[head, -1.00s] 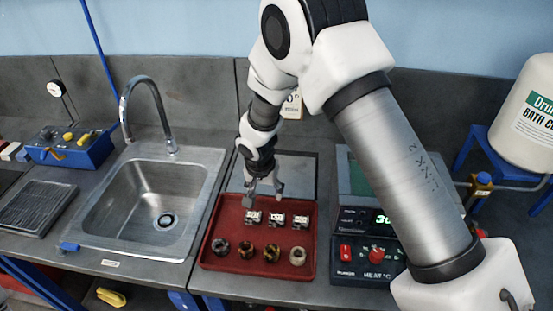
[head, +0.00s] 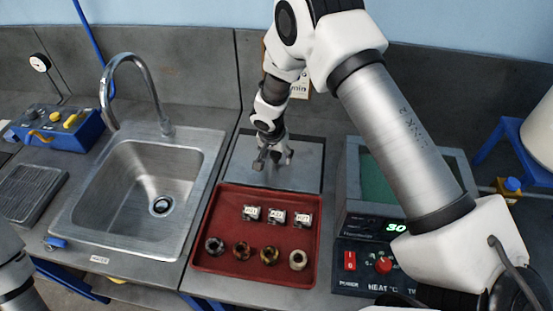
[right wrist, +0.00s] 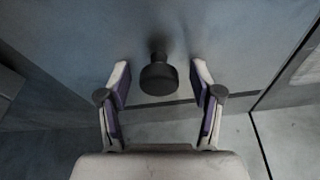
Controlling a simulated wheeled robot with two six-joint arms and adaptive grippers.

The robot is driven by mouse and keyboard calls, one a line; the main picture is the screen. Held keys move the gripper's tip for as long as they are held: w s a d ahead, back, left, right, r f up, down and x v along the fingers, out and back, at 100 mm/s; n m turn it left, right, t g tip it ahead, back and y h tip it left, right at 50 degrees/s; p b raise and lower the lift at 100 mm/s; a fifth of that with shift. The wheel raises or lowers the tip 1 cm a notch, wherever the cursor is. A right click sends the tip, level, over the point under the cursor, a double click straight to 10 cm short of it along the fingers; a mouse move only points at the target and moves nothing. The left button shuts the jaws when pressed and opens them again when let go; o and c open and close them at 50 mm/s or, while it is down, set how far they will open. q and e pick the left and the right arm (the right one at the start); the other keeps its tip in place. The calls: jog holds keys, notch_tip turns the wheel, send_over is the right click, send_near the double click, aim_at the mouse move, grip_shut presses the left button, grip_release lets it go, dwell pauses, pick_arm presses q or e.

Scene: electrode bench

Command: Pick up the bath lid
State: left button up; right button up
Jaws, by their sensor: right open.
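The bath lid (head: 305,176) is a flat grey plate lying on the bench behind the red tray. In the right wrist view the lid (right wrist: 235,45) fills the upper part, and its black round knob (right wrist: 158,77) stands up from it. My right gripper (head: 273,160) is over the lid and hides the knob in the head view. In the right wrist view the gripper (right wrist: 160,84) is open, with one finger on each side of the knob and a gap on both sides. My left gripper is out of view; only part of my left arm shows at lower left.
A red tray (head: 207,255) holding several small labelled blocks and rings lies in front of the lid. A sink (head: 130,190) with a tall tap is to the left. A heater unit (head: 360,257) with a lit display stands to the right, close to my right arm.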

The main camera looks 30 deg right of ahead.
jog(key=shift+s+a+r, duration=0.1)
jog(key=shift+a+r, duration=0.05)
jog(key=shift+c, duration=0.3)
jog(key=shift+s+a+r, duration=0.15)
jog(key=c, duration=0.5)
jog(key=shift+s, duration=0.1)
grip_shut()
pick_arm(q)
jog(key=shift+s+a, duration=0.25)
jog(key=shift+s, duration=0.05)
pick_arm(e)
jog(key=shift+r, duration=0.1)
